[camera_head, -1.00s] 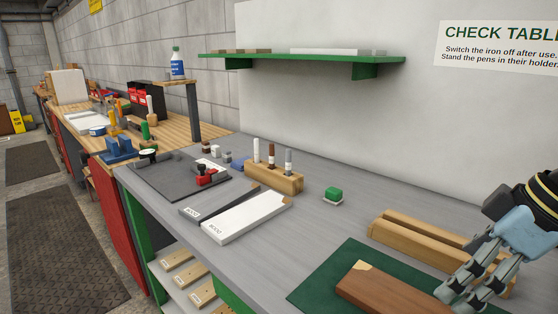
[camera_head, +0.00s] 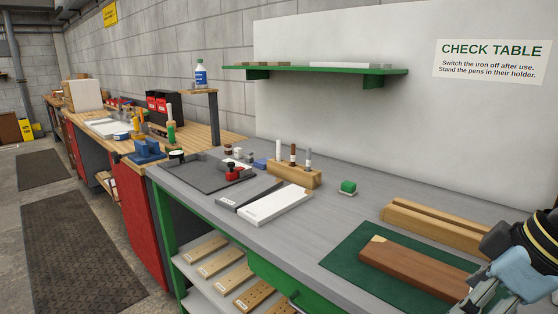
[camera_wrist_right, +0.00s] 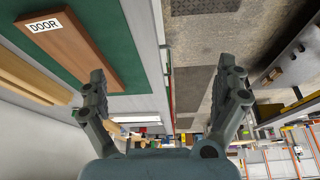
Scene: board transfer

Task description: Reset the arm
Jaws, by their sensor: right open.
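My right arm comes in at the lower right of the head view, where its gripper (camera_head: 490,294) is partly cut off by the frame edge. In the right wrist view the gripper (camera_wrist_right: 166,82) has its two fingers spread wide with nothing between them. A brown board (camera_head: 420,264) lies on a green mat (camera_head: 345,262) close to the gripper in the head view. The board also shows in the right wrist view (camera_wrist_right: 78,48), with a label reading DOOR, to the left of the fingers. My left gripper is not in view.
Wooden rails (camera_head: 430,222) lie behind the mat. A green shelf (camera_head: 310,70) is on the wall. Several boards lie below the tabletop.

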